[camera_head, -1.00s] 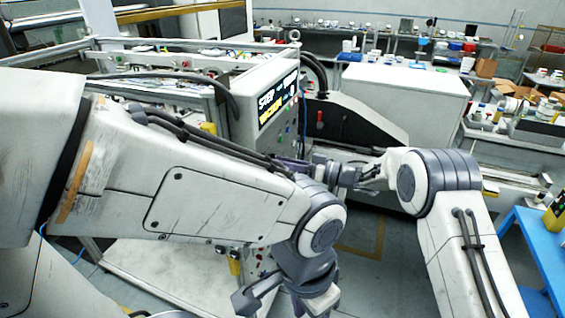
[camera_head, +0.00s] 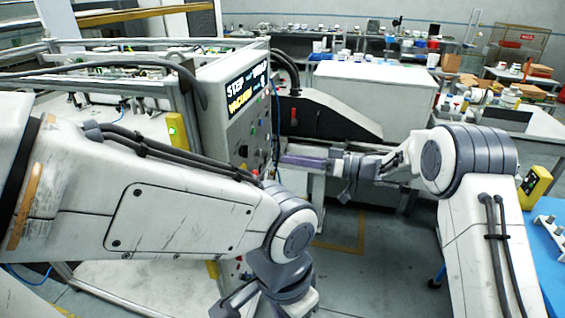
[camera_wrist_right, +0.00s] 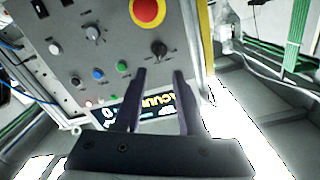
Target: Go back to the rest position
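My right gripper (camera_head: 290,161) reaches in from the right in the head view, pointing left, close to the front of the machine's control panel (camera_head: 240,128). In the right wrist view its two dark fingers (camera_wrist_right: 158,75) stand apart with nothing between them. Behind them are the panel's display, knobs and a red stop button (camera_wrist_right: 148,9). My left gripper (camera_head: 262,302) points down at the bottom of the head view, below the left arm's wrist joint. It is partly cut off by the frame edge, and its opening is unclear.
The machine frame (camera_head: 150,50) and panel stand left of centre. A white cabinet (camera_head: 385,88) is behind the right gripper. A blue table (camera_head: 545,245) with a yellow device (camera_head: 535,186) is at the right edge. Grey floor shows between my arms.

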